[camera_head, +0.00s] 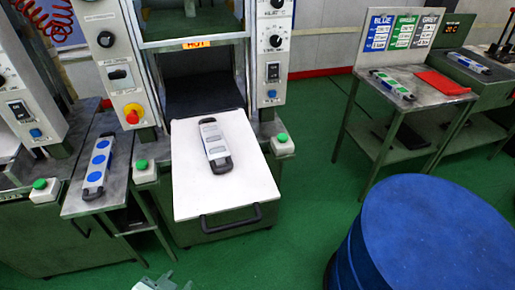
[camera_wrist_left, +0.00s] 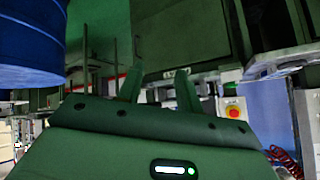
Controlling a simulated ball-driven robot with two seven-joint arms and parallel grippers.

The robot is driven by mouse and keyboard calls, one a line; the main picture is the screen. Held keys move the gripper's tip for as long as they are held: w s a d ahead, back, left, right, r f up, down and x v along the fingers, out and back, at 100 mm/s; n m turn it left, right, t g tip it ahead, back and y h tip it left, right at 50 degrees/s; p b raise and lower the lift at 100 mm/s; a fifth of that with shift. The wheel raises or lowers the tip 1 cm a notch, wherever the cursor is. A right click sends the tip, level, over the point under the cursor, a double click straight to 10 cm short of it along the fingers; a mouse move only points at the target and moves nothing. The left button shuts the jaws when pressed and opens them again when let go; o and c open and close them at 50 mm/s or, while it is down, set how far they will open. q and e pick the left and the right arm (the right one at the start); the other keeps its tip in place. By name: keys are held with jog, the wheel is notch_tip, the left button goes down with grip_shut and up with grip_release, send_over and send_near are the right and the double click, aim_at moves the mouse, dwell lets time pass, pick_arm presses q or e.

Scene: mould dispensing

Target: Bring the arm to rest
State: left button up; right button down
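My left gripper (camera_head: 162,284) just enters the bottom edge of the head view, low over the green floor and in front of the press. In the left wrist view its two fingers (camera_wrist_left: 157,78) stand apart with nothing between them. It is clear of the press and the side tables. Most of the left arm is outside the head view. My right gripper shows in neither view.
A mould with grey cavities (camera_head: 213,145) lies on the press's white pull-out plate (camera_head: 190,193). A blue-filled mould (camera_head: 98,165) lies on the left side table. A blue drum (camera_head: 430,235) stands front right. A mould (camera_head: 392,84) and red sheet (camera_head: 441,83) lie on the right table.

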pick_arm(q)
jog(key=s+a+r+m+g+y, duration=0.25)
jog(key=s+a+y, duration=0.2)
jog(key=a, duration=0.65)
jog(key=s+d+f+n+g+h, duration=0.15)
jog(key=s+f, duration=0.25)
jog(key=f, duration=1)
jog(key=s+d+f+g+h, duration=0.1)
jog(key=s+d+f+g, duration=0.2)
jog(key=f, duration=1.1)
jog(key=s+f+n, duration=0.1)
jog(key=s+f, duration=0.4)
jog(key=s, duration=0.4)
jog(key=s+f+n+g, duration=0.1)
jog(key=s+f+n, duration=0.1)
jog(key=s+f, duration=0.4)
jog(key=s, duration=0.3)
jog(key=shift+s+a+f+g+h, duration=0.25)
jog(key=shift+a+g+h, duration=0.05)
jog(key=shift+a+h, duration=0.1)
